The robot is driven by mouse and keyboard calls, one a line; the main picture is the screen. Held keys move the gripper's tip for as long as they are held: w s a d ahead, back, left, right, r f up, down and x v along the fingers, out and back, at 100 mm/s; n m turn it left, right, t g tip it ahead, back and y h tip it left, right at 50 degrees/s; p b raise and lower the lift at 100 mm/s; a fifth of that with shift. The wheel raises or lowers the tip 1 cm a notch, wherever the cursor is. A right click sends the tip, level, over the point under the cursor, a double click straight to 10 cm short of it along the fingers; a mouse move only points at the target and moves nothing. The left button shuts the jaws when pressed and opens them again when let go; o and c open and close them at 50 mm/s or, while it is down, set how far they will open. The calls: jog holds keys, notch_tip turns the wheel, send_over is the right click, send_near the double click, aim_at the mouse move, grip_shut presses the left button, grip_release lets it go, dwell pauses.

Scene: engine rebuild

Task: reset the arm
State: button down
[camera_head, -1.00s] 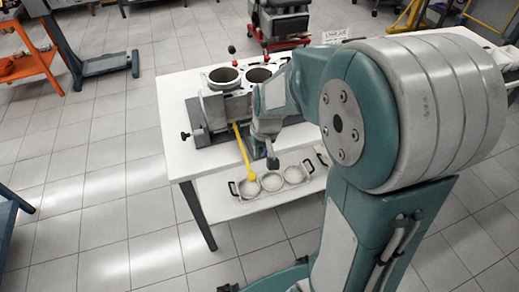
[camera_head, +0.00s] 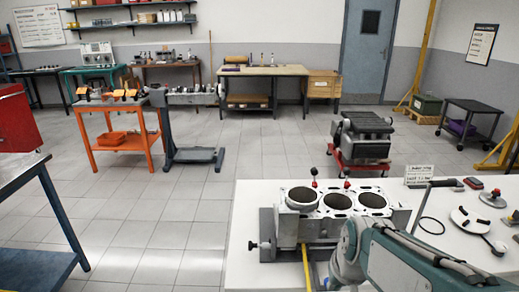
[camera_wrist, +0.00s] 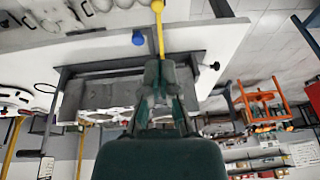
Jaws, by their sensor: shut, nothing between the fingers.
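My gripper (camera_wrist: 158,70) is shut and empty in the wrist view, with its fingertips pointing up the picture. A long yellow tool (camera_wrist: 157,12) lies beyond the fingertips; whether they touch it I cannot tell. My arm fills the lower right of the head view, and my gripper does not show there. The engine block (camera_head: 292,222) stands on the white table (camera_head: 228,240), its large round bores facing up. The block also shows inverted in the wrist view (camera_wrist: 98,98). Part of the yellow tool shows below the block in the head view (camera_head: 306,266).
A blue-legged bench (camera_head: 20,172) stands at the left and an orange cart (camera_head: 122,147) behind it. A grey engine on a red stand (camera_head: 366,140) is beyond the table. Small parts and a sign (camera_head: 420,176) lie at the table's right. Open tiled floor lies between.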

jog(key=s+r+t, duration=0.2)
jog(key=s+r, duration=0.4)
jog(key=s, duration=0.4)
jog(key=shift+s+a+h, duration=0.2)
jog(key=shift+s+h, duration=0.1)
jog(key=shift+r, duration=0.1)
dwell(0.9)
